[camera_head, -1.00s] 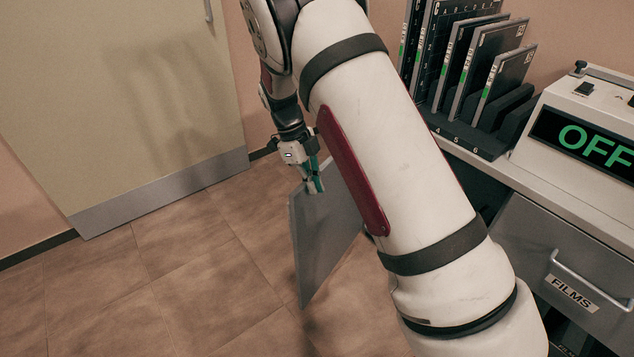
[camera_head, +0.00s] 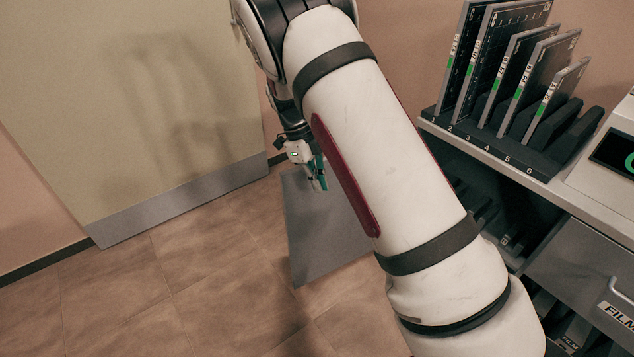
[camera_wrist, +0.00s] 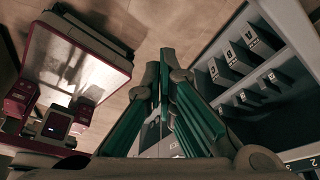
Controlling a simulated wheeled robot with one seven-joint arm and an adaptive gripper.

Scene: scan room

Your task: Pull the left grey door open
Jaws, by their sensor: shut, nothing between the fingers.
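The left grey door (camera_head: 322,240) stands swung out from the cabinet over the floor in the head view. Its right part is hidden behind my arm, so its hinge and handle do not show. My gripper (camera_head: 320,180) is at the door's upper edge, its green fingers pointing down. Whether they touch the door I cannot tell. In the wrist view my gripper (camera_wrist: 160,72) has its fingertips together with nothing between them.
On the counter a black rack (camera_head: 500,140) holds several film panels. A grey drawer (camera_head: 590,270) labelled for films is at the right edge. A beige door (camera_head: 130,110) with a grey kick plate is at the back left. The tiled floor (camera_head: 190,280) at left is clear.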

